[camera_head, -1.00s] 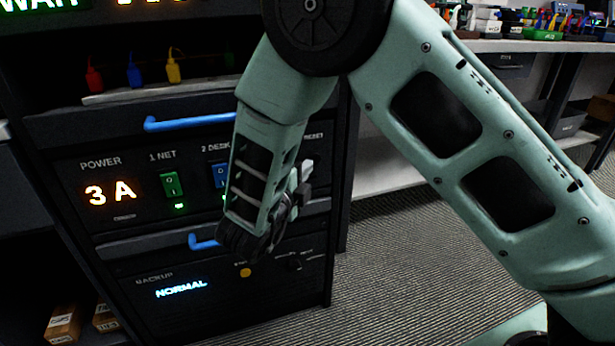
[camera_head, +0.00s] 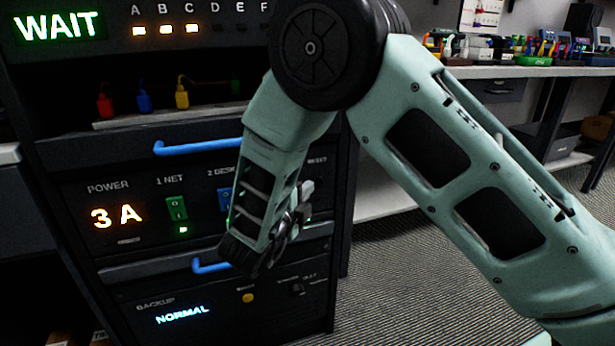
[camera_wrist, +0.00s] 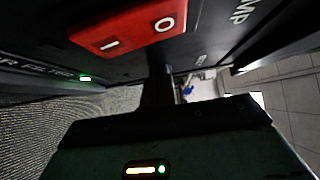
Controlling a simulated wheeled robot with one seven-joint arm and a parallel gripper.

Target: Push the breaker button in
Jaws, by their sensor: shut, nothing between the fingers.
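The power panel (camera_head: 135,245) shows "3 A" in orange. My gripper (camera_head: 306,190) is at the right part of this panel, by the partly covered RESET label (camera_head: 317,161). Its fingers (camera_wrist: 158,75) are shut with nothing between them and point at the dark panel in the wrist view. Whether the fingertips touch the panel cannot be told. A red rocker switch (camera_wrist: 125,36) marked I and O is close beside the fingers in the wrist view.
A green 1 NET switch (camera_head: 176,209) and a partly hidden blue 2 DESK switch (camera_head: 224,200) are left of my wrist. Blue handles (camera_head: 200,147) stick out above and below the panel. The backup panel below has a yellow button (camera_head: 248,297). Carpet lies open to the right.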

